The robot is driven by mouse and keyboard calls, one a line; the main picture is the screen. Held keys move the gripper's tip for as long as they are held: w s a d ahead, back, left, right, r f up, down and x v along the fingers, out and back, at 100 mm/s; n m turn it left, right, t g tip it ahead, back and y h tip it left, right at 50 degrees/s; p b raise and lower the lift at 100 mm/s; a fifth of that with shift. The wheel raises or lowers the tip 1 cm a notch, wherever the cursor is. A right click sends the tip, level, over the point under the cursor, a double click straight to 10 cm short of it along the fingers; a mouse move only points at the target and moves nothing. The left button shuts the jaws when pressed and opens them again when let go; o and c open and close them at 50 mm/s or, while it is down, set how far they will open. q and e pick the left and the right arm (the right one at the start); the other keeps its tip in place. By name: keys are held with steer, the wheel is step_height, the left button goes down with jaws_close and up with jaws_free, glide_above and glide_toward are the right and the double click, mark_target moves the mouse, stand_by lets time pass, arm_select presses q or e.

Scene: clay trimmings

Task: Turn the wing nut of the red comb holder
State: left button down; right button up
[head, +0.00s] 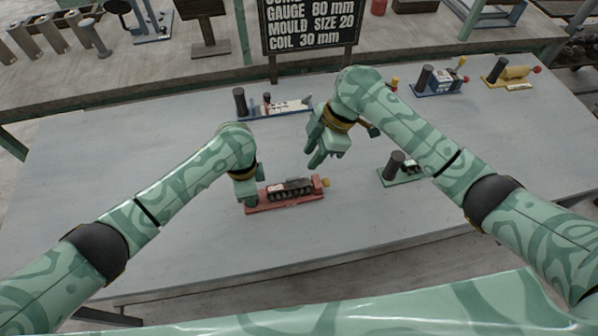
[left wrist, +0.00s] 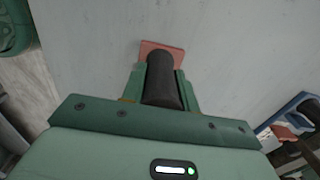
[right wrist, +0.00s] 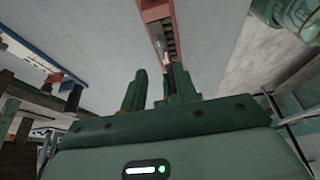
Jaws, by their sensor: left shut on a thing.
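The red comb holder (head: 286,201) lies on the grey table, with a row of dark comb teeth (head: 290,189) along it. A small yellow-orange piece, which looks like its wing nut (head: 325,182), sits at its right end. My left gripper (head: 250,198) is at the holder's left end. In the left wrist view it is shut on the dark upright handle (left wrist: 162,80), with the red base (left wrist: 165,47) showing beyond. My right gripper (head: 318,160) is above and behind the right end, apart from it. In the right wrist view its fingers (right wrist: 157,90) are spread and empty, with the red holder (right wrist: 157,10) beyond.
A blue-based holder (head: 275,110) stands behind, and a green-based one (head: 402,177) stands to the right. Another blue one (head: 440,82) and a yellow one (head: 512,76) are at the back right. A dark lettered sign (head: 310,25) stands behind. The table's front left is clear.

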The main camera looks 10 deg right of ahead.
mark_target(298, 178)
steer(key=x, duration=0.8)
steer(key=shift+s+f, duration=0.1)
steer(key=shift+f, duration=0.3)
jaws_close()
